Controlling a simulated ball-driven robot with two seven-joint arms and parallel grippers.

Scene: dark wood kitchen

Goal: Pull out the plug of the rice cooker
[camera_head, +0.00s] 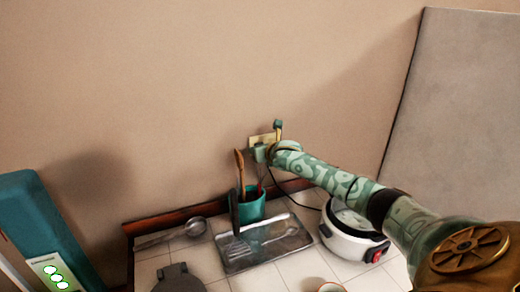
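The white rice cooker (352,236) with a red switch stands on the tiled counter at the right, partly covered by my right arm. Its dark cord (312,206) runs left and up behind my arm toward the wall. A yellowish wall outlet (262,139) is on the wall above the counter. My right gripper (267,147) is at the outlet and covers part of it. The plug cannot be made out clearly there. Whether the fingers are open or shut on the plug is too small to tell. My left gripper is out of view.
A teal utensil cup (251,209) stands just below the gripper, its tall utensils reaching up close to it. A grey tray (266,245) with utensils lies in front. A ladle (194,227) lies left. A teal appliance (50,235) stands far left. The wall above is clear.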

